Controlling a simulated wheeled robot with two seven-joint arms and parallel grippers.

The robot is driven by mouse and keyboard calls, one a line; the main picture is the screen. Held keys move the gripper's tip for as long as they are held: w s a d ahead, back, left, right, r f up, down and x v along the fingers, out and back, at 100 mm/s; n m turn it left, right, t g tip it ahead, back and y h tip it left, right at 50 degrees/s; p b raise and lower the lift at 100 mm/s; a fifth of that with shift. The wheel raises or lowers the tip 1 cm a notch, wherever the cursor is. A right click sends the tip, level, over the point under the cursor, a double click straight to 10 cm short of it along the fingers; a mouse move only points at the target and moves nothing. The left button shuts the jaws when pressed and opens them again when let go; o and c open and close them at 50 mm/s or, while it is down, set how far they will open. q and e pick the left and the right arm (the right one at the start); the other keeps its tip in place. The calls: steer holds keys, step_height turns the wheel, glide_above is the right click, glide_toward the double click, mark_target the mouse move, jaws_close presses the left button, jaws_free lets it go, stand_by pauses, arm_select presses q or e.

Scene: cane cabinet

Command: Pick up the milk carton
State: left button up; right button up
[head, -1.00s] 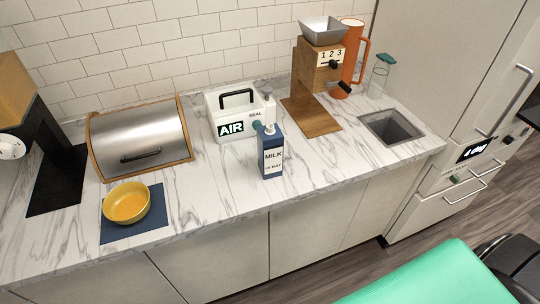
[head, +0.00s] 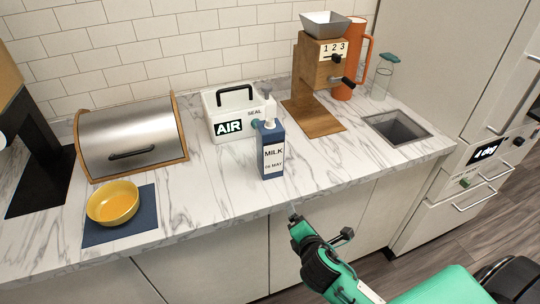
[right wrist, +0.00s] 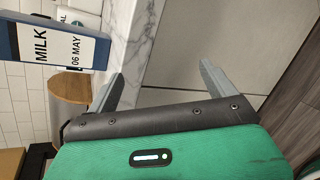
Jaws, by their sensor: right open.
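The blue and white milk carton (head: 271,153) stands upright on the marble counter, in front of the white box marked AIR. In the right wrist view the carton (right wrist: 60,46) shows at the upper left, turned sideways and partly cut off by the frame edge. My right gripper (head: 294,212) is in front of the counter's front edge, below and to the right of the carton, apart from it. In the right wrist view my right gripper (right wrist: 160,88) has its two fingers spread wide with nothing between them. My left gripper is not in view.
The AIR box (head: 236,111) stands right behind the carton. A wooden grinder (head: 320,75) is to its right, near a sink (head: 398,128). A steel bread box (head: 130,140) and yellow bowl (head: 113,202) are left. The counter (head: 205,190) between bowl and carton is clear.

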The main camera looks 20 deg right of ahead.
step_height(320, 180, up, 4)
steer(key=w+n+t, duration=0.2)
steer(key=n, duration=0.2)
steer(key=n+t+y, duration=0.2)
steer(key=n+t, duration=0.1)
steer(key=n, duration=0.6)
glide_toward(274, 165)
steer(key=w, duration=0.2)
steer(key=w+p, duration=0.1)
steer(key=w, duration=0.5)
steer(key=shift+w+d+f, duration=0.1)
steer(key=shift+d+f, duration=0.2)
steer(key=shift+d, duration=0.05)
steer(key=w, duration=0.1)
steer(key=w+p, duration=0.1)
steer(key=w, duration=0.1)
steer(key=w+p, duration=0.1)
steer(key=shift+w+d+r, duration=0.15)
steer(key=shift+w+r, duration=0.2)
steer(key=shift+w, duration=0.3)
steer(key=shift+c, duration=0.2)
steer(key=c, duration=1.2)
steer(key=shift+o, duration=0.2)
